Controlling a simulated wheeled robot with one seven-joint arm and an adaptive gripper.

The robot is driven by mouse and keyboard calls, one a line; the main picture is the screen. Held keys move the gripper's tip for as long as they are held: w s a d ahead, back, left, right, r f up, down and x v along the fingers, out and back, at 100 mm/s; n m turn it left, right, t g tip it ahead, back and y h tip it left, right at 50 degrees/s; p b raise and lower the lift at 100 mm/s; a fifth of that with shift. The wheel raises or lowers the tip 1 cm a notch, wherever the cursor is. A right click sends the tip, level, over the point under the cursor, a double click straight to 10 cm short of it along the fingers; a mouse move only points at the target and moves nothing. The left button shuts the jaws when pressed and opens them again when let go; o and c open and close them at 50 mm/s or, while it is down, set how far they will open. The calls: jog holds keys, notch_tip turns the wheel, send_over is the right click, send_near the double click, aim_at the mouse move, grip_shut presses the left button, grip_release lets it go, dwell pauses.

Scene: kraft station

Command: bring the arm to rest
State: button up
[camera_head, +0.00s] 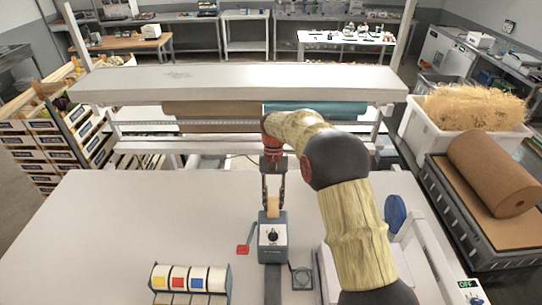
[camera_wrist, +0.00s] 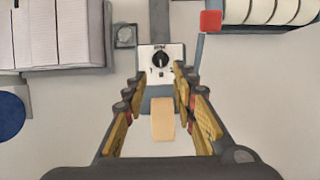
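My arm comes in from the right of the head view and bends down over the table. My gripper (camera_head: 273,200) points down at the back of a grey box with a dial (camera_head: 273,237). In the wrist view my gripper (camera_wrist: 158,80) is open, its fingers spread to either side of a tan strip (camera_wrist: 162,120). The strip (camera_head: 273,206) also shows between the fingers in the head view. I cannot tell the fingertips' height over the table.
A rack of colour-marked rolls (camera_head: 190,279) stands at the front left of the table (camera_head: 120,220). A raised shelf (camera_head: 240,84) spans the back. The table's left side is clear. A brown roll (camera_head: 493,172) lies at right.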

jog(key=s+d+f+t+b, duration=0.1)
jog(key=s+d+t+b, duration=0.2)
jog(key=s+d+b, duration=0.2)
jog(key=s+d+f+t+b, duration=0.1)
jog(key=s+d+t+b, duration=0.2)
jog(key=s+b, duration=0.9)
jog(key=s+d+f+t+b, duration=0.1)
jog(key=s+d+t+b, duration=0.3)
jog(key=s+d+b, duration=0.4)
jog(key=s, duration=0.7)
jog(key=shift+s+d+f, duration=0.2)
jog(key=shift+s+f, duration=0.15)
jog(key=shift+f, duration=0.05)
